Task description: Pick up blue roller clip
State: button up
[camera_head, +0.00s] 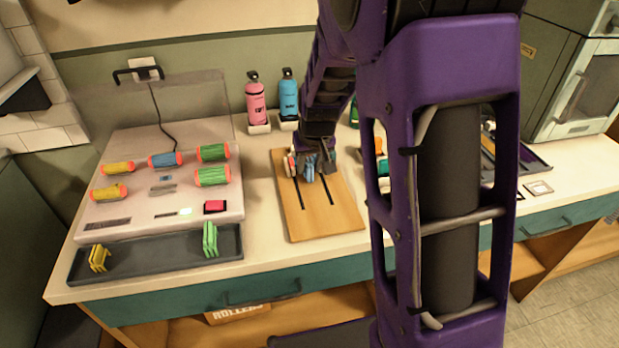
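A blue ribbed clip (309,171) shows at my gripper (314,163), over the far part of a wooden board (335,217) with dark slots. My gripper points down there, and its fingers and the clip overlap in the picture. I cannot tell whether the fingers are closed on the clip, or whether the clip touches the board. A small red and white thing (291,163) is just left of the clip.
A dark tray (160,262) at the front left holds a yellow clip (99,258) and a green clip (210,239). Several coloured rollers lie on the pale panel (130,212) behind it. Pink (256,104) and blue (289,97) bottles stand behind the board.

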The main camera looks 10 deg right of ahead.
grip_shut()
dwell(0.3)
